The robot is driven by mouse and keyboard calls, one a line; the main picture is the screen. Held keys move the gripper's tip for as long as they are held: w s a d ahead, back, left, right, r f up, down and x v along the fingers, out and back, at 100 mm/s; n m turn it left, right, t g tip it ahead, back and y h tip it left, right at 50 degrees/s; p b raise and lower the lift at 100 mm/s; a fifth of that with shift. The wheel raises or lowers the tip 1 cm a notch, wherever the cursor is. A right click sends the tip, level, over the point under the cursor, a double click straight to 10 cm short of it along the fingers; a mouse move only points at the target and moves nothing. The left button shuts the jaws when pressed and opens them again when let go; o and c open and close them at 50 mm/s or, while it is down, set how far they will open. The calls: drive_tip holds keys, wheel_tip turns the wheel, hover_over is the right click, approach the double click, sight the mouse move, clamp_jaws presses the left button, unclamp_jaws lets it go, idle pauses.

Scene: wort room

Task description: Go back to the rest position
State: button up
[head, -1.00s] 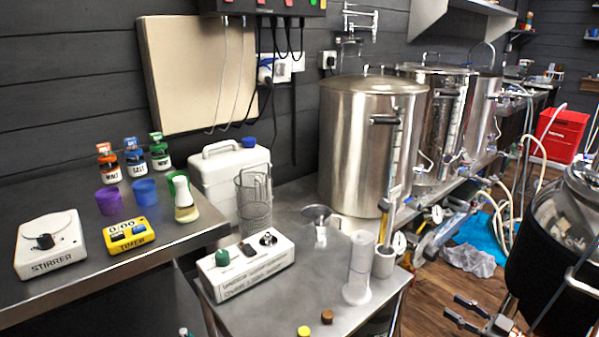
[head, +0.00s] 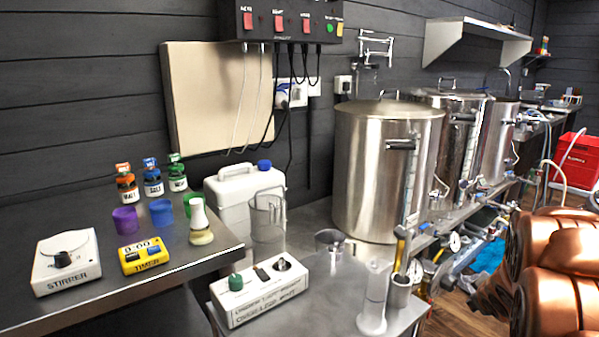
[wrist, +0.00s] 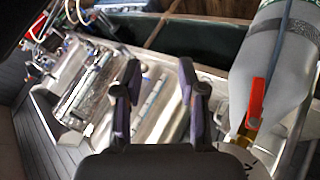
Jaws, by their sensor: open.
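My gripper (wrist: 160,95) shows in the wrist view with its two dark fingers spread apart and nothing between them. It points out over blurred metal benches and vessels. In the head view my copper-coloured arm (head: 560,265) fills the lower right, and the gripper itself cannot be made out there. The small metal table (head: 345,285) and the bench at left (head: 190,265) stand to the left of the arm, apart from it.
Large steel kettles (head: 385,170) line the wall. A grey cylinder with a red handle (wrist: 257,100) is close at right in the wrist view.

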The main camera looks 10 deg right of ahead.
drive_tip(key=s+a+r+m+g+y, duration=0.15)
drive_tip(key=s+a+g, duration=0.35)
drive_tip(key=s+a, duration=1.15)
drive_tip(key=s+a+r+m+g+y, duration=0.1)
drive_tip(key=s+a+m+g+y, duration=0.3)
drive_tip(key=s+a, duration=1.2)
wheel_tip(320, 180, up, 24)
drive_tip(key=n+p, duration=0.2)
drive_tip(key=p, duration=2)
drive_tip(key=shift+s+a+g+h, duration=0.15)
drive_tip(key=shift+s+g+h, duration=0.15)
drive_tip(key=shift+s+h, duration=0.05)
drive_tip(key=shift+f+n, duration=0.15)
drive_tip(key=shift+n, duration=0.1)
